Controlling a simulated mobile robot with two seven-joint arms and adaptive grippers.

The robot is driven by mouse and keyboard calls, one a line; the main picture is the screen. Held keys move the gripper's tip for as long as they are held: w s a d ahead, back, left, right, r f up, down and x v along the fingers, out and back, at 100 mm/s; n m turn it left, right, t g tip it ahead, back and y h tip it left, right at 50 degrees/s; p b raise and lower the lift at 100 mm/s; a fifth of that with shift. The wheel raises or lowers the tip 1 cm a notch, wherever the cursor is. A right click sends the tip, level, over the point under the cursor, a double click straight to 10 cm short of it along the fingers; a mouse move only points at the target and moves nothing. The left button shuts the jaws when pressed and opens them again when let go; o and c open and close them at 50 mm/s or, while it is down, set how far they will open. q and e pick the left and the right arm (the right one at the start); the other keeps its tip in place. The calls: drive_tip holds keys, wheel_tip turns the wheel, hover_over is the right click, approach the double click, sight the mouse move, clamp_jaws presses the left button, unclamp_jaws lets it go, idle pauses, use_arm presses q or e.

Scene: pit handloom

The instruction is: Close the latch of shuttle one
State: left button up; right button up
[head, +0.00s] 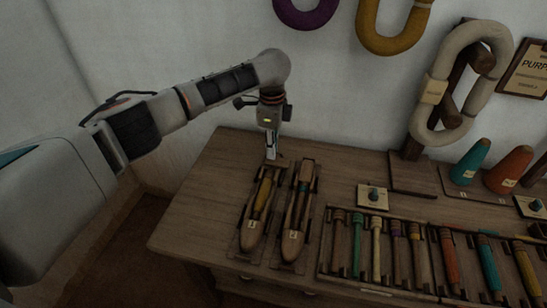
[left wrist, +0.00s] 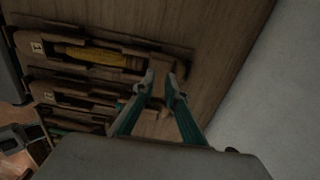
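Shuttle one (head: 252,232) is a long wooden boat shape with a yellow bobbin (head: 263,192), lying on the left part of the table. In the left wrist view its numbered end (left wrist: 37,47) and yellow bobbin (left wrist: 90,55) show at upper left. My left gripper (head: 271,155) points down at the far end of shuttle one. In the left wrist view its teal fingers (left wrist: 164,78) are a little apart, with brown wood showing between the tips. Whether they touch the shuttle, and how its latch stands, I cannot tell.
A second shuttle (head: 292,245) lies close to the right of shuttle one. A rack (head: 350,285) of several coloured bobbins is further right, with a small knobbed plate (head: 362,200) behind it. The table (head: 205,205) is bare at left. A wall stands behind.

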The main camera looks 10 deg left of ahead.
use_arm(q)
wheel_tip(320, 180, down, 4)
drive_tip(key=shift+b, duration=0.45)
use_arm(e)
drive_tip(key=shift+a+f, duration=0.1)
drive_tip(key=shift+a, duration=0.1)
use_arm(q)
clamp_jaws()
use_arm(e)
drive_tip(key=shift+w, duration=0.1)
